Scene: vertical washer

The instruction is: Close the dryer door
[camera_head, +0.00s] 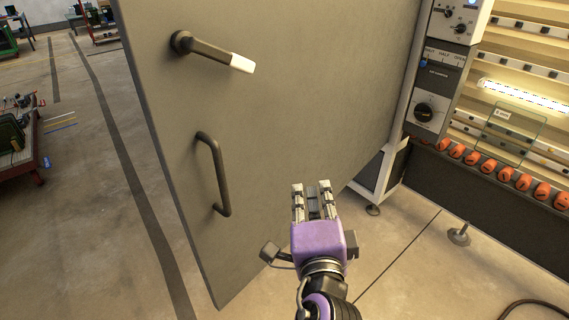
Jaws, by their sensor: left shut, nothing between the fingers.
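The large grey dryer door (280,90) stands swung open, its flat face filling the middle of the view. It carries a dark lever handle with a white tip (215,52) near the top and a dark D-shaped pull handle (215,175) below it. My left gripper (312,195), with a purple body, is shut and empty. It comes up from the bottom and overlaps the lower right part of the door's face. I cannot tell whether its fingertips touch the door. The pull handle is to the left of the gripper, clear of it. My right gripper is not in view.
A control panel (440,75) with knobs is on the machine's frame right of the door. A white support leg (380,180) stands below. A slatted rack with a row of orange parts (505,174) is at right. Concrete floor is open at left, past a red cart (22,165).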

